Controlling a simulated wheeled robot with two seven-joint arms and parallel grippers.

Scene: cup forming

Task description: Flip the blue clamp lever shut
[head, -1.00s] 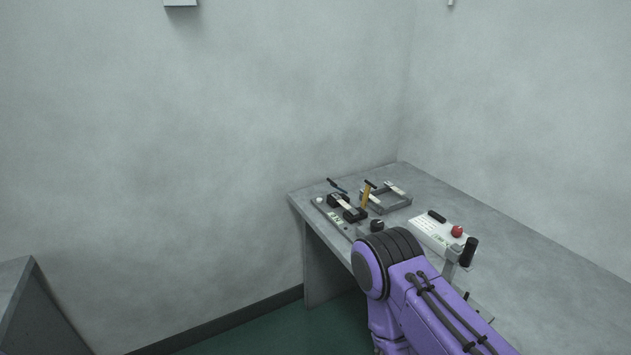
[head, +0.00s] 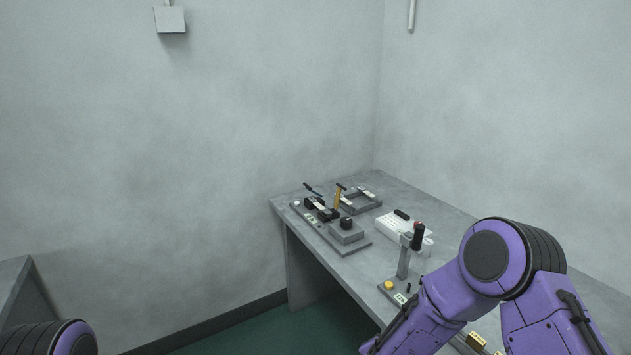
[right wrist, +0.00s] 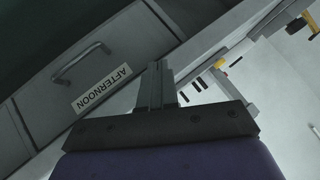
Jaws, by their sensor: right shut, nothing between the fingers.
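A small dark blue lever (head: 312,189) sticks up at a slant at the far left of the bench, and I take it for the clamp lever. It stands by a grey fixture plate (head: 347,249) with black blocks on it. My right arm comes in from the right, and its gripper is out of the head view. In the right wrist view my right gripper (right wrist: 158,75) is shut and empty, its fingers in front of the bench's edge and drawer side. The lever cannot be made out there. My left gripper is not in view.
A drawer with a handle (right wrist: 80,62) and an AFTERNOON label (right wrist: 102,88) shows below.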

